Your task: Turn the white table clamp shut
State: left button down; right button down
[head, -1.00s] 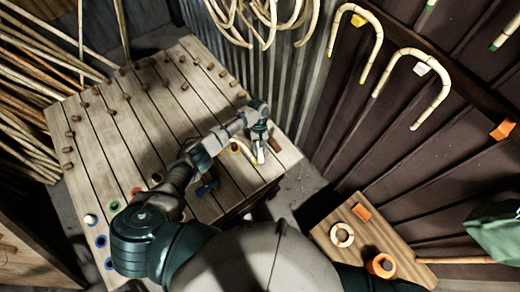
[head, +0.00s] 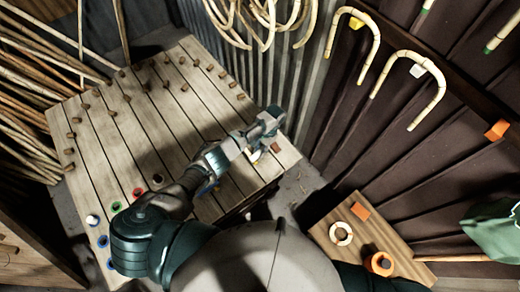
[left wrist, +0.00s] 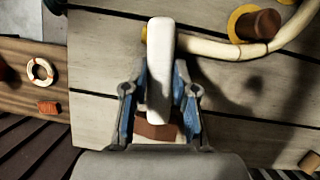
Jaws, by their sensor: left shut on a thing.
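The white table clamp is a long rounded bar (left wrist: 160,70) at the table's near right corner. In the left wrist view it stands between the two blue-padded fingers of my left gripper (left wrist: 158,105), which is shut on it. In the head view my left gripper (head: 265,130) hides most of the clamp, and a small white part (head: 254,156) shows below. A brown block (left wrist: 158,130) lies behind the clamp bar between the fingers. A bent rattan rod (left wrist: 235,48) runs from beside the clamp past a brown peg with a yellow ring (left wrist: 258,24). My right gripper is not in view.
The slatted table (head: 150,120) carries several wooden pegs and coloured rings. A small wooden board (head: 345,258) with a white ring and orange items is at lower right. Rattan canes hang on the dark wall. The table's middle is clear.

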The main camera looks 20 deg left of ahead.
pick_arm(q)
jog(key=shift+w+d+r+m+t+y, duration=0.15)
jog(key=shift+m+t+y, duration=0.15)
jog(key=shift+m, duration=0.5)
jog(key=c, duration=0.9)
grip_release()
jog(key=v, duration=1.1)
jog(key=shift+w+d+r, duration=0.15)
jog(key=shift+w+r, duration=0.1)
